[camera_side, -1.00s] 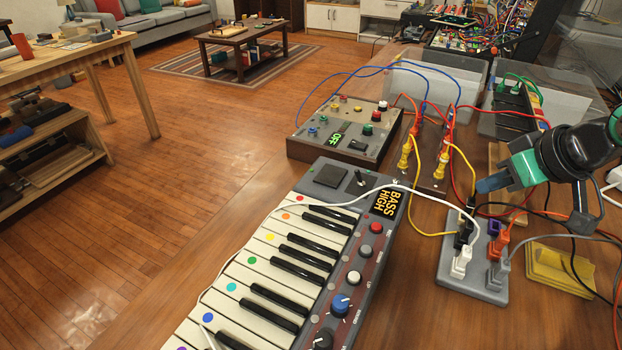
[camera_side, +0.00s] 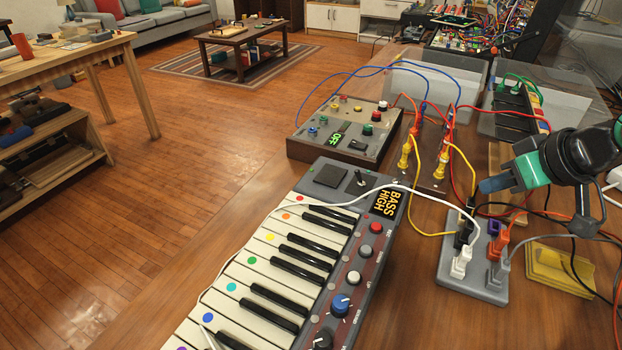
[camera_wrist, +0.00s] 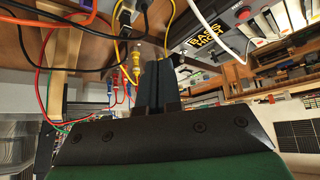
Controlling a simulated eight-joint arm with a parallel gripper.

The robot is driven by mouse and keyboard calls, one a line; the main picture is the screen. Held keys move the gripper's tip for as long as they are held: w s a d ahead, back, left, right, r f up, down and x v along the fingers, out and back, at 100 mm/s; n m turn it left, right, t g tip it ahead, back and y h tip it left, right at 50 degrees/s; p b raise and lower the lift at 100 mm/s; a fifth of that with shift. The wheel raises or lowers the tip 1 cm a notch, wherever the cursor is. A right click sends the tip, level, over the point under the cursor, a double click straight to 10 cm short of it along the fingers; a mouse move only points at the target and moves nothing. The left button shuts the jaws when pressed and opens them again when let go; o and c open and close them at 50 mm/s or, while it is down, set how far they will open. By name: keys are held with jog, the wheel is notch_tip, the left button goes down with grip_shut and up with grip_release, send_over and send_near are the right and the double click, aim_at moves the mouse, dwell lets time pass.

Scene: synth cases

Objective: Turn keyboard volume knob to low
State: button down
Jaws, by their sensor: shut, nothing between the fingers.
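The keyboard (camera_side: 258,282), with coloured dots on its white keys, lies at the lower middle of the side view. Its display (camera_side: 386,203) reads "BASS HIGH" and also shows in the wrist view (camera_wrist: 207,42). A blue knob (camera_side: 340,305) with a white pointer mark sits on its right-hand panel, near a black knob (camera_side: 322,340) and pale knobs. I cannot read which one is the volume knob. My gripper (camera_side: 480,186) is shut and empty, right of the keyboard and apart from it. In the wrist view its dark fingers (camera_wrist: 158,82) are together.
A white cable (camera_side: 432,189) crosses over the keyboard. A control box (camera_side: 345,130) reading "OFF" and yellow and red cables lie behind. A yellow block (camera_side: 560,270) lies at right.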

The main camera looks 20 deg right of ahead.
jog(key=c, duration=1.2)
grip_release()
jog(key=shift+a, duration=0.1)
jog(key=shift+o, duration=1.4)
jog(key=a+m+g+y, duration=0.1)
jog(key=a+m+g, duration=0.1)
jog(key=a, duration=0.4)
jog(key=shift+w+a+r, duration=0.2)
jog(key=shift+w+a, duration=0.05)
jog(key=shift+w, duration=0.1)
jog(key=m+g, duration=0.5)
jog(key=m, duration=0.3)
send_over(324, 338)
notch_tip(324, 338, down, 3)
jog(key=shift+d+r+h, duration=0.1)
jog(key=shift+h, duration=0.3)
jog(key=shift+s+f, duration=0.1)
jog(key=shift+f, duration=2.7)
grip_shut()
